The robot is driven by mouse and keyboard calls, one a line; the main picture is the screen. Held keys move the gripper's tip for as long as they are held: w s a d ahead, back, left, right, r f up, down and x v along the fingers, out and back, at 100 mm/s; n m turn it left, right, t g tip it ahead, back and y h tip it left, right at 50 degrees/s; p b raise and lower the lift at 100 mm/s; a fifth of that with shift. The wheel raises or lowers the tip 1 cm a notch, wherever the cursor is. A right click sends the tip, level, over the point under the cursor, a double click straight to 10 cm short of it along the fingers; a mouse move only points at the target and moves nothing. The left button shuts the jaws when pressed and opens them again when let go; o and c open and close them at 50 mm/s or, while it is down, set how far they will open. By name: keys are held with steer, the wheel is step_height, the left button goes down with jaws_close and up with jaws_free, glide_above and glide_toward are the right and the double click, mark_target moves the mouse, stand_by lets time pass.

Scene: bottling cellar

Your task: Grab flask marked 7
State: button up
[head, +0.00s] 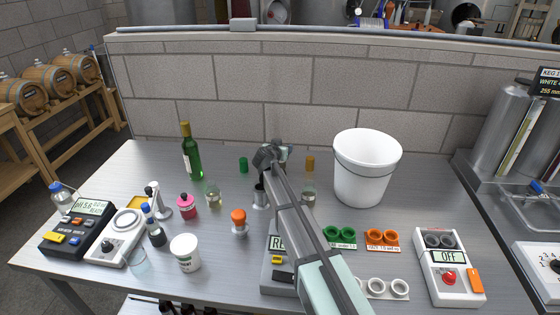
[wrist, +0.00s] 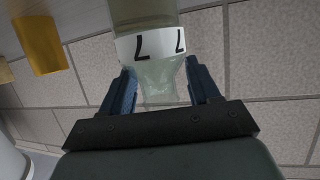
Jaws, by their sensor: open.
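In the wrist view a clear glass flask (wrist: 158,75) hangs upside down in the picture. Its white band (wrist: 145,46) bears dark marks that read as an inverted 7. My gripper (wrist: 161,78) is open, with one blue finger on each side of the flask's narrower part. I cannot tell whether either finger touches it. In the head view my gripper (head: 278,152) is over the back middle of the bench, and it and my arm mostly hide this flask.
An amber cylinder (head: 310,163) and a glass flask (head: 309,193) stand just right of my arm. A white bucket (head: 366,170) is farther right. A green bottle (head: 191,155), green cylinder (head: 243,165) and yellowish flask (head: 213,197) stand left. A block wall (head: 240,95) rises behind.

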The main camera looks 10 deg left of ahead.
jaws_close()
stand_by(0.5)
steer(key=shift+r, duration=0.15)
